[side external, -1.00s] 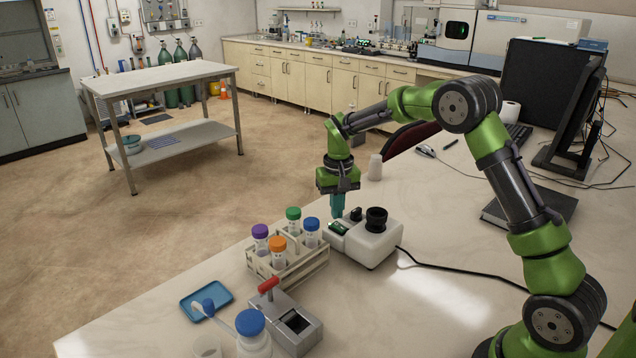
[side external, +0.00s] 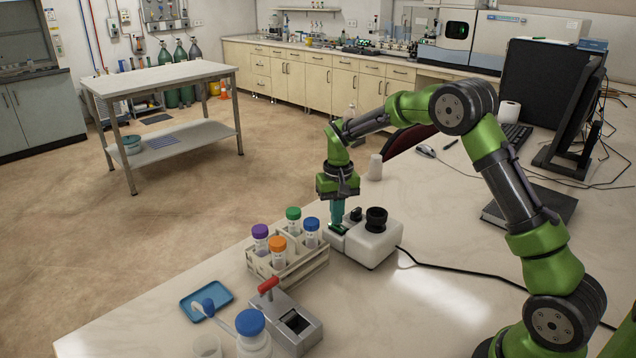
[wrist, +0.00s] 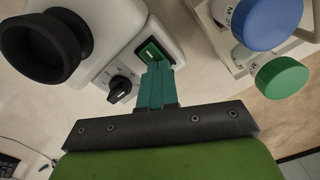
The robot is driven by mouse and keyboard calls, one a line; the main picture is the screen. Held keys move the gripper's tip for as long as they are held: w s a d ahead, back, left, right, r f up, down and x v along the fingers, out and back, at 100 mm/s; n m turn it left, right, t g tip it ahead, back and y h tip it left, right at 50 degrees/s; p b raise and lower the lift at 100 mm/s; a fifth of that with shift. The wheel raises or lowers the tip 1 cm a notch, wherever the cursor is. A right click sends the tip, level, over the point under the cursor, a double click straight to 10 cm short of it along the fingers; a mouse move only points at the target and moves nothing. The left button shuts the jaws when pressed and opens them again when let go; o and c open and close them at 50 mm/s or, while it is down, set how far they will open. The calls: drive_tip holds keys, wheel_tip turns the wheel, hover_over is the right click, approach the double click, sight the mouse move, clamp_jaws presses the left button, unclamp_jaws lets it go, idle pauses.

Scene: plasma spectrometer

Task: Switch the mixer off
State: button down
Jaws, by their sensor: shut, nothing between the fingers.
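The mixer (side external: 370,251) is a white box on the bench with a black cup (side external: 376,218) on top and a small black knob (side external: 356,213). In the wrist view the mixer (wrist: 118,25) shows a green rocker switch (wrist: 151,50) in a dark frame, beside the black knob (wrist: 120,89). My gripper (side external: 337,226) is shut and empty, pointing down over the switch end of the mixer. In the wrist view its teal fingertips (wrist: 158,66) are at the near edge of the switch and partly cover it. I cannot tell whether they touch it.
A rack (side external: 290,271) of capped tubes stands close to the left of the mixer. In front are a grey device with a red handle (side external: 269,284), a blue tray (side external: 206,299) and a blue-capped bottle (side external: 251,323). A black cable (side external: 455,285) runs right from the mixer.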

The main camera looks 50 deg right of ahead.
sight(338, 227)
drive_tip(key=shift+f, duration=0.4)
drive_tip(key=shift+r, duration=3.55)
drive_tip(key=shift+f, duration=0.2)
drive_tip(key=shift+s+a+f, duration=0.2)
drive_tip(key=shift+s+f, duration=0.25)
drive_tip(key=shift+s, duration=0.05)
drive_tip(key=s+a+r+n+t+y, duration=0.1)
drive_tip(key=s+a+r+t, duration=0.2)
drive_tip(key=s, duration=0.9)
drive_tip(key=s+a+r+n+t+y, duration=0.1)
drive_tip(key=s+a+r+t, duration=0.3)
drive_tip(key=s+a+r, duration=0.4)
drive_tip(key=s+r, duration=0.1)
drive_tip(key=s, duration=0.3)
drive_tip(key=shift+s+a+r, duration=0.2)
